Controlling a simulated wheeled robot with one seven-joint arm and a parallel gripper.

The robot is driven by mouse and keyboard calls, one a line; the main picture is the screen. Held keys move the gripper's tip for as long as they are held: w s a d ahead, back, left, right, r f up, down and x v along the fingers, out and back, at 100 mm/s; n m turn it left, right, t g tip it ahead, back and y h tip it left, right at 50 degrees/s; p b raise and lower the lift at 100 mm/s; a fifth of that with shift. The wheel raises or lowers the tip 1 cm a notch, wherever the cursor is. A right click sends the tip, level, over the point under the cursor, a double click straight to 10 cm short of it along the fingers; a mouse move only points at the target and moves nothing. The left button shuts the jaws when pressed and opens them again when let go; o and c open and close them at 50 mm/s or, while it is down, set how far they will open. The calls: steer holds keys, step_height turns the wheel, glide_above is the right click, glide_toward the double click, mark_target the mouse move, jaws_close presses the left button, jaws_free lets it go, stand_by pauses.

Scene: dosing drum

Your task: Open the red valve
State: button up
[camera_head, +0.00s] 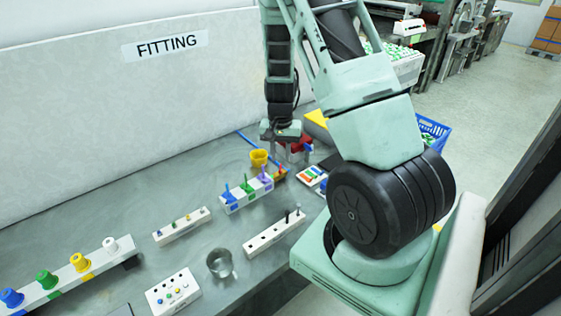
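A row of small upright handles stands on a white block (231,207) on the bench: blue (228,192), green (247,185), purple (264,175) and, at the far right end, a red one (281,170) on an orange-red part. This red handle looks like the red valve; its exact angle is too small to tell. My gripper (283,137) hangs over the back of the bench, beyond and above the red handle and apart from it. Its fingers are small and partly hidden, so I cannot tell whether they are open or hold anything.
A larger red object (303,145) sits close under my gripper, beside a yellow piece (316,118). A yellow cup (258,158) stands left of the red handle. A metal cup (219,264), peg blocks (182,227) and a knob rack (62,278) occupy the front.

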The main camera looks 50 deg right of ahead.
steer(key=shift+f, duration=1.8)
jaws_close()
steer(key=m, duration=0.4)
steer(key=shift+m+p, duration=0.3)
steer(key=shift+p, duration=0.05)
steer(key=shift+s+m+p, duration=0.1)
steer(key=shift+m+p, duration=0.2)
steer(key=shift+m, duration=1.7)
